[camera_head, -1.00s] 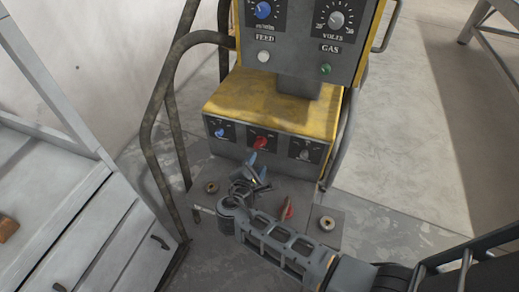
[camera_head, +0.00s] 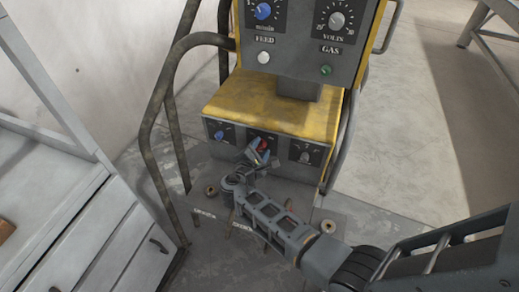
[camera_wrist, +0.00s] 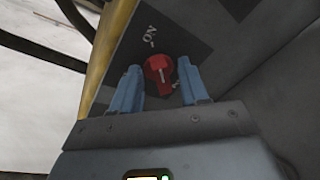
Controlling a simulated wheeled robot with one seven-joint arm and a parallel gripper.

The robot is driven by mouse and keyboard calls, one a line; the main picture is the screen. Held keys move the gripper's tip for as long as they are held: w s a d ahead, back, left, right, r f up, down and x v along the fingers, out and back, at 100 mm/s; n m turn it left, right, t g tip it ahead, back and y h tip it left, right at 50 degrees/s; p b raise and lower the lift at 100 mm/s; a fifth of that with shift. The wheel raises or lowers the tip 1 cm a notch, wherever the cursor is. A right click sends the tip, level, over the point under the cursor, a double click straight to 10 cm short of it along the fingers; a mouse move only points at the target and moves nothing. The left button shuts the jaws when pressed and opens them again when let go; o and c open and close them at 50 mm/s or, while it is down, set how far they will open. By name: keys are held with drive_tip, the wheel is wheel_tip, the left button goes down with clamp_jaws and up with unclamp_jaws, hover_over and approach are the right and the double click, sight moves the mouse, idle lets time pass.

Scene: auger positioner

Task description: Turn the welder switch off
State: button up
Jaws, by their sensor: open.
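The welder (camera_head: 270,105) is a yellow and grey machine with a row of knobs on its lower front panel. The red switch (camera_head: 263,144) sits in the middle of that row, partly hidden by my gripper (camera_head: 256,153). In the wrist view the red switch (camera_wrist: 160,74) has a pale line on its face, and an "ON" label (camera_wrist: 150,34) stands beyond it. My gripper (camera_wrist: 160,92) is open, with one blue fingertip on each side of the switch. I cannot tell whether either fingertip touches it.
A blue knob (camera_head: 220,135) is left of the switch and a grey knob (camera_head: 304,157) is right of it. An upper panel (camera_head: 300,40) overhangs behind. A bent metal rail (camera_head: 160,110) stands left, near a grey cabinet (camera_head: 90,240). Open floor (camera_head: 400,150) lies to the right.

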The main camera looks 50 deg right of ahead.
drive_tip(key=shift+c, duration=0.2)
clamp_jaws()
drive_tip(key=shift+r+n, duration=0.1)
drive_tip(key=shift+n, duration=0.2)
drive_tip(key=shift+w+a+n+g+p, duration=0.1)
drive_tip(key=shift+w+n+g+p, duration=0.15)
drive_tip(key=shift+n+g+p, duration=0.55)
drive_tip(key=n, duration=0.1)
drive_tip(key=n+h, duration=0.1)
drive_tip(key=n, duration=0.2)
drive_tip(key=shift+w+a+g, duration=0.1)
drive_tip(key=shift+w+g, duration=0.15)
drive_tip(key=shift+g, duration=0.05)
drive_tip(key=n, duration=0.1)
drive_tip(key=n+h, duration=0.1)
drive_tip(key=n+g, duration=0.1)
drive_tip(key=shift+w+a+f+n+h+b, duration=0.1)
drive_tip(key=shift+w+f+n+h+b, duration=0.1)
drive_tip(key=shift+w+n+h+b, duration=0.15)
drive_tip(key=n, duration=0.1)
drive_tip(key=n+h+b, duration=0.1)
drive_tip(key=n, duration=0.3)
drive_tip(key=shift+a+f+g, duration=0.1)
drive_tip(key=shift+f+g, duration=0.2)
drive_tip(key=shift+w, duration=0.1)
